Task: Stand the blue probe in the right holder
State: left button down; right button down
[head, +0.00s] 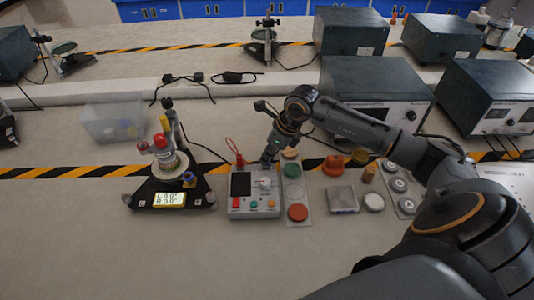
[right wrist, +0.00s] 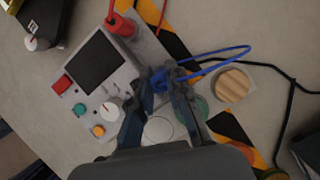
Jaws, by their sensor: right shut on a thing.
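The grey meter box (head: 254,207) with a dark screen and coloured buttons stands on the bench. It also shows in the right wrist view (right wrist: 140,62). The red probe (head: 239,158) stands at its back left corner; the right wrist view shows its red holder end (right wrist: 121,24). My right gripper (head: 268,160) is at the box's back right corner, pointing down. In the right wrist view its fingers are shut on the blue probe (right wrist: 159,80), with a blue cable looping right. The fingers hide the right holder, so I cannot tell whether the probe is seated. My left gripper is not in view.
A black stand with a display (head: 169,198) is left of the box. A strip with coloured discs (head: 297,212) lies close on its right, then a metal plate (head: 342,199) and small knobs. The front bench is clear. Large instruments (head: 375,85) stand behind.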

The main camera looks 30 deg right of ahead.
jog(key=shift+f, duration=0.3)
jog(key=c, duration=1)
grip_release()
jog(key=shift+r+p, duration=1.9)
jog(key=shift+r, duration=1.9)
